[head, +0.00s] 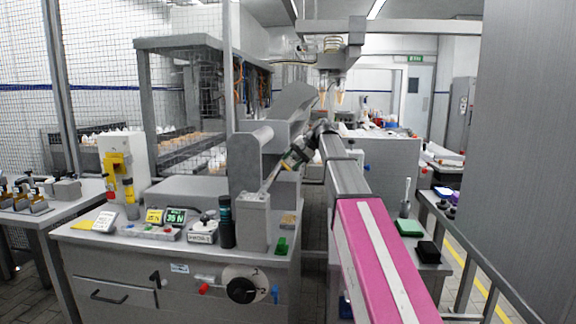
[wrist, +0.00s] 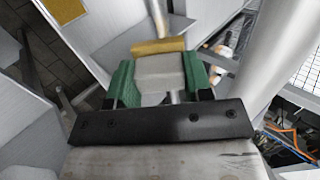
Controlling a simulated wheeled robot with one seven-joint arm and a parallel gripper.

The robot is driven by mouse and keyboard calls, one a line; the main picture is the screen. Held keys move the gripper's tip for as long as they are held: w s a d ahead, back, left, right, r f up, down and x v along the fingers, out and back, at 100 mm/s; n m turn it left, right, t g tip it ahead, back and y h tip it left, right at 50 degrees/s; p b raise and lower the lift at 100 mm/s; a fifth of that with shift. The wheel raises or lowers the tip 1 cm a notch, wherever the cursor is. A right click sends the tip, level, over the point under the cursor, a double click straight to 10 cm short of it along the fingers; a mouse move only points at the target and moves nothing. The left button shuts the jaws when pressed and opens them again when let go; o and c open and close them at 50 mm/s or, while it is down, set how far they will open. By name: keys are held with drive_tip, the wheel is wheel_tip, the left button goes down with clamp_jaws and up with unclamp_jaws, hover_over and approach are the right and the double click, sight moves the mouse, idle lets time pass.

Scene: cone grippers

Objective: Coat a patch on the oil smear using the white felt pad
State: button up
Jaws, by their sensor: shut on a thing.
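My gripper (wrist: 158,78) has green fingers that are shut on a pale grey-white block (wrist: 160,70) with a tan strip along its far end. I cannot tell for sure whether this block is the white felt pad. In the head view, my gripper (head: 290,162) is small, tilted down to the left, above the right part of the grey workbench (head: 180,262). The held block is too small to make out clearly there. I cannot make out an oil smear in either view.
A grey upright box (head: 254,222) and a dark bottle (head: 226,222) stand on the bench below my gripper. Switch boxes and displays (head: 176,217) line its front. A green block (head: 409,228) and a black block (head: 428,252) lie on a surface at right.

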sight(270, 180)
drive_tip(key=shift+x, duration=3.35)
drive_tip(key=shift+x, duration=1)
drive_tip(key=shift+w+d+r, duration=0.1)
drive_tip(key=shift+w+d, duration=0.1)
drive_tip(key=shift+w, duration=0.8)
drive_tip(key=shift+w+d, duration=0.2)
drive_tip(key=shift+w, duration=0.85)
drive_tip(key=shift+w+d, duration=0.2)
drive_tip(key=shift+w, duration=0.8)
drive_tip(key=shift+w+d, duration=0.15)
drive_tip(key=shift+w, duration=0.85)
drive_tip(key=shift+s+a, duration=0.15)
drive_tip(key=shift+s, duration=0.9)
drive_tip(key=shift+s+a, duration=0.2)
drive_tip(key=shift+s, duration=0.85)
drive_tip(key=shift+s+a, duration=0.2)
drive_tip(key=shift+s, duration=0.8)
drive_tip(key=shift+s+a, duration=0.25)
drive_tip(key=shift+s, duration=0.75)
